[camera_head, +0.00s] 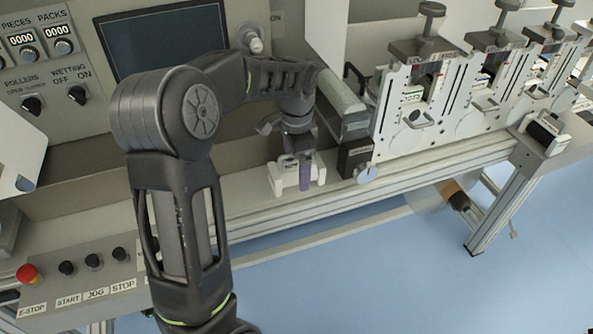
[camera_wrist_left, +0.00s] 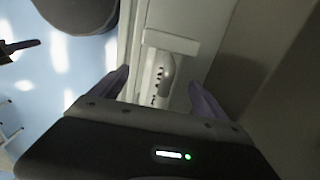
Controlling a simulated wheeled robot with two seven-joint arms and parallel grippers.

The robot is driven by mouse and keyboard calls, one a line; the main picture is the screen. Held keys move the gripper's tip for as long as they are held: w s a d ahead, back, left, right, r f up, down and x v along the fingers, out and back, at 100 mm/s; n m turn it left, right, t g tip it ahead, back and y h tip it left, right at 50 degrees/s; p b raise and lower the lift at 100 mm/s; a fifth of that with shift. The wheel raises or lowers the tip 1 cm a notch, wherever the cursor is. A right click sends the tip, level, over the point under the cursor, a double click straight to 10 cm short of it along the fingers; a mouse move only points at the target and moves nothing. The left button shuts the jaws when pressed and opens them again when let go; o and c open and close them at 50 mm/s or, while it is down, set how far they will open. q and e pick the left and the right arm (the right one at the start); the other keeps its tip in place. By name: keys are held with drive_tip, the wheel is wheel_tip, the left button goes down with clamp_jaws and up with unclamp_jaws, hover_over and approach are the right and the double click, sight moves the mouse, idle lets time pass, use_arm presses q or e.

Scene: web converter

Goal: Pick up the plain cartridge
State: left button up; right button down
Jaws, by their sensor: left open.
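My left gripper (camera_head: 301,165) points down at the ledge below the console, its purple finger in front of a small white labelled piece (camera_head: 287,176). In the left wrist view, my left gripper (camera_wrist_left: 158,92) has its two purple fingers spread wide apart. A pale rounded body (camera_wrist_left: 162,72) with dark dots lies between and beyond them, not gripped. I cannot tell whether this body is the plain cartridge, as the gripper and finger hide part of the white piece in the head view. My right gripper is not in view.
A dark box (camera_head: 354,158) and a beige roller housing (camera_head: 343,98) stand close right of the gripper. A row of clamp units (camera_head: 412,100) runs right. The console with its screen (camera_head: 165,40) rises behind. A red emergency stop (camera_head: 27,273) is front left.

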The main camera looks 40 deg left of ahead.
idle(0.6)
use_arm(q)
clamp_jaws()
idle(0.8)
